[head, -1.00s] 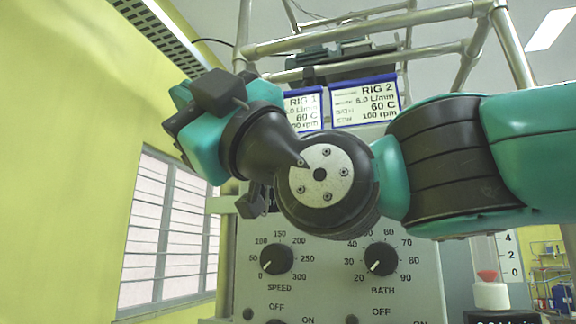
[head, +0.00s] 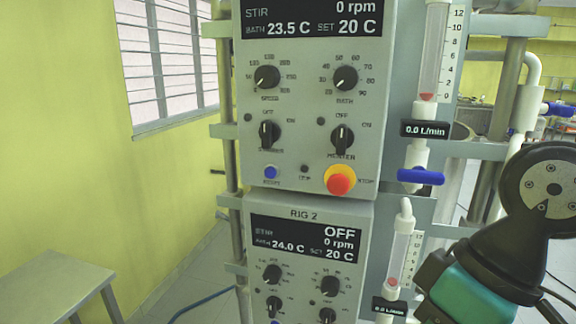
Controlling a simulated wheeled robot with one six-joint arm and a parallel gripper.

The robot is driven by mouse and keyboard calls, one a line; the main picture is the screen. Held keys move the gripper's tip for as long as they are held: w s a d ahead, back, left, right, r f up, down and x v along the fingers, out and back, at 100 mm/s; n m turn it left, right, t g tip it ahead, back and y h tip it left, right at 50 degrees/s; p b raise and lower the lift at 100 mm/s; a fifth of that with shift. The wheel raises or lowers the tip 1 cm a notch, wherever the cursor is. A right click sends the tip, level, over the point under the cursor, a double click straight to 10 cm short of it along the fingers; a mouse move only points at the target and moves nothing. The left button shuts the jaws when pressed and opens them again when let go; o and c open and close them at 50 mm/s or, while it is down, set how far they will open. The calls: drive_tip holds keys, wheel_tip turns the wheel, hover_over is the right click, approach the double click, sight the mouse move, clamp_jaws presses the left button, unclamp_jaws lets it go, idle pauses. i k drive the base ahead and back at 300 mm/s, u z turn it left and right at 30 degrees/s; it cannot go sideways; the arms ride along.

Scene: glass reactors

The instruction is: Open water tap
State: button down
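A water tap with a blue handle (head: 420,177) sits below the upper flowmeter (head: 435,60), on white piping right of the upper control box. Its handle lies sideways, across the pipe. The upper flowmeter's display (head: 425,129) reads 0.0 L/min, with its red float at the bottom. A second blue-handled tap (head: 558,108) is on white piping at the right edge. My gripper (head: 440,285) is at the lower right, below and right of the first tap and apart from it. Its fingers cannot be made out, so its opening is unclear.
The upper control box (head: 310,105) has knobs and a red stop button (head: 341,181). The RIG 2 box (head: 302,214) is below, with a lower flowmeter (head: 400,255) beside it. Metal frame tubes surround them. A grey table (head: 50,290) stands lower left.

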sight(419, 174)
drive_tip(key=z, duration=2.15)
drive_tip(key=k, duration=0.65)
drive_tip(key=u, duration=1.55)
